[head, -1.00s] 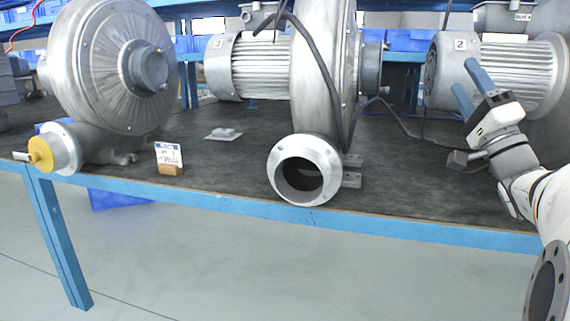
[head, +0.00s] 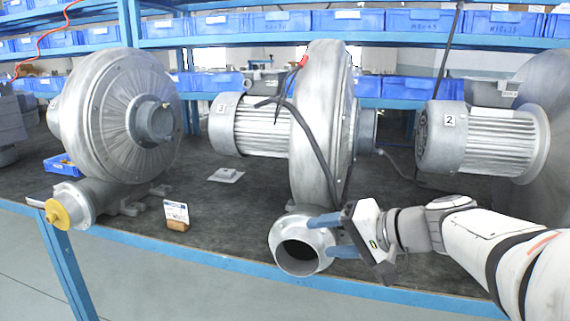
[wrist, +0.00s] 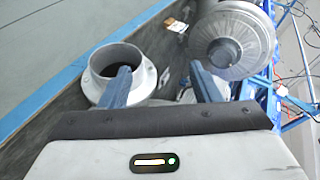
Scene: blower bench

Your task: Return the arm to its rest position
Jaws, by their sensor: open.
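My gripper (head: 330,236) has two blue fingers, open and pointing left in the head view. It is in front of the middle blower (head: 318,150), near that blower's round open outlet (head: 297,246). In the wrist view my gripper (wrist: 163,84) shows its two fingers spread with nothing held between them. The left finger overlaps the outlet (wrist: 118,62) in that view; I cannot tell whether they touch. My arm reaches in from the right edge of the head view.
A left blower (head: 110,110) has a yellow plug (head: 57,214) on its outlet. A card on a wooden block (head: 176,215) stands on the dark bench (head: 215,225). A motor marked 2 (head: 485,138) stands at right. Shelves with blue bins (head: 345,20) run behind.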

